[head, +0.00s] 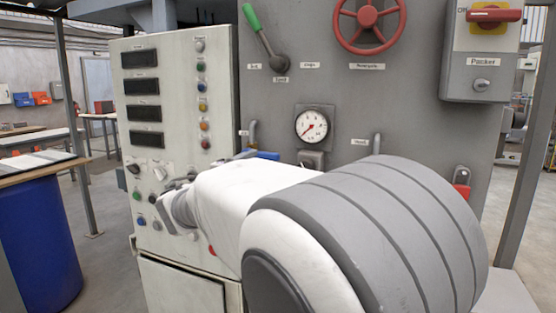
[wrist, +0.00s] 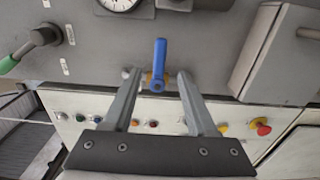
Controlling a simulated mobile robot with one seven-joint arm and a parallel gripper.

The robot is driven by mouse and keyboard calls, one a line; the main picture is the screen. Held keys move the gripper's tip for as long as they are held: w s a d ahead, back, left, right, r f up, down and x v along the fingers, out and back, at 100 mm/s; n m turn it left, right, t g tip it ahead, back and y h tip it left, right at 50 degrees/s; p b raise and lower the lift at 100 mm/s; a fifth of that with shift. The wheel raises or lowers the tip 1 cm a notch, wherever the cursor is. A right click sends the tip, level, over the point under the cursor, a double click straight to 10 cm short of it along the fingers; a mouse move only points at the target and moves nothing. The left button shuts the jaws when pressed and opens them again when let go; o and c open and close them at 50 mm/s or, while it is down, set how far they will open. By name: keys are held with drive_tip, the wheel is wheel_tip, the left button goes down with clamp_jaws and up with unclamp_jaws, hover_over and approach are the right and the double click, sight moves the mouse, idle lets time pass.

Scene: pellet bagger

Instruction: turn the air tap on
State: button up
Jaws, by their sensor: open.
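The air tap has a blue lever handle (wrist: 159,62) and a small brass body (wrist: 147,80) on the grey panel. In the wrist view the handle points up the picture. My gripper (wrist: 158,77) is open, with one finger on each side of the handle and a gap on both sides. I cannot tell how deep the fingertips reach along it. In the head view only a bit of the blue handle (head: 263,155) shows above my white arm, which hides the rest of the tap and most of my gripper.
A round pressure gauge (head: 312,126) sits above the tap. A green-handled lever (head: 260,28), a red handwheel (head: 369,22) and a Packer switch box (head: 484,55) are on the same panel. The pale button cabinet (head: 220,75) stands close at left.

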sight(267, 157)
drive_tip(key=x, duration=0.8)
drive_tip(key=shift+c, duration=0.3)
clamp_jaws()
idle(1.0)
